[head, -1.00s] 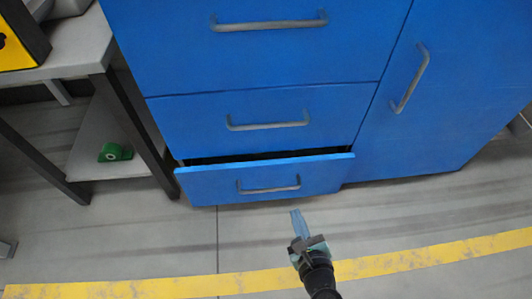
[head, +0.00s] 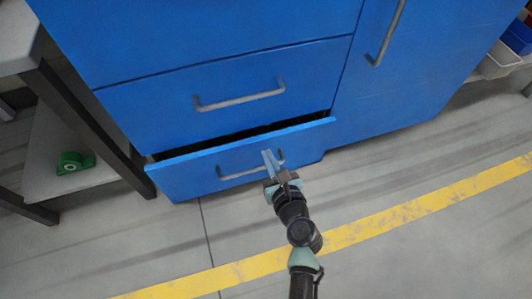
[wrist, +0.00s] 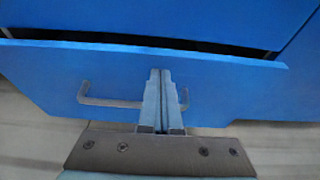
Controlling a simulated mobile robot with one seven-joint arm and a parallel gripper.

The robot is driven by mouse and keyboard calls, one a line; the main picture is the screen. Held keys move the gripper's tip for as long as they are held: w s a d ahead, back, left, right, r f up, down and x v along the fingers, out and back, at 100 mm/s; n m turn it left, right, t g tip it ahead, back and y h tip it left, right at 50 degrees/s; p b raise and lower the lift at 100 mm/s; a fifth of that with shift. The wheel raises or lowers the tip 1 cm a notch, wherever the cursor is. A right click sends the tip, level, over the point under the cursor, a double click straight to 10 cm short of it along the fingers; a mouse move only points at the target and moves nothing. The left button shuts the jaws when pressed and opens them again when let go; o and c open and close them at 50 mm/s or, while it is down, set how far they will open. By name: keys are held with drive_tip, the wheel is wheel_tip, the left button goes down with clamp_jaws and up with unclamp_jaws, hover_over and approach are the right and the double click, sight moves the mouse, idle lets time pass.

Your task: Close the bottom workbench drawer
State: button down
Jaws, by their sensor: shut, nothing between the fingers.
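The bottom drawer (head: 195,174) of the blue workbench is partly open, with a dark gap along its top edge in the head view. Its blue front (wrist: 60,80) and grey bar handle (wrist: 105,101) fill much of the wrist view. My gripper (head: 268,157) is shut and empty, with its fingers pointing at the drawer front by the right part of the handle. In the wrist view the fingers (wrist: 160,75) cover part of the handle. I cannot tell whether the fingertips touch the front.
The drawer above (head: 235,90) is shut, and a cabinet door (head: 400,80) stands to the right. A table leg (head: 85,120) and a low shelf with green tape (head: 75,162) are at the left. The floor in front is clear, with a yellow line (head: 390,216).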

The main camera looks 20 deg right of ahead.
sight(260, 137)
drive_tip(key=shift+w+a, duration=0.1)
drive_tip(key=shift+w, duration=1.1)
drive_tip(key=w, duration=0.4)
drive_tip(key=shift+w, duration=0.25)
drive_tip(key=shift+w+r, duration=0.15)
drive_tip(key=shift+r, duration=0.1)
drive_tip(key=shift+a, duration=0.1)
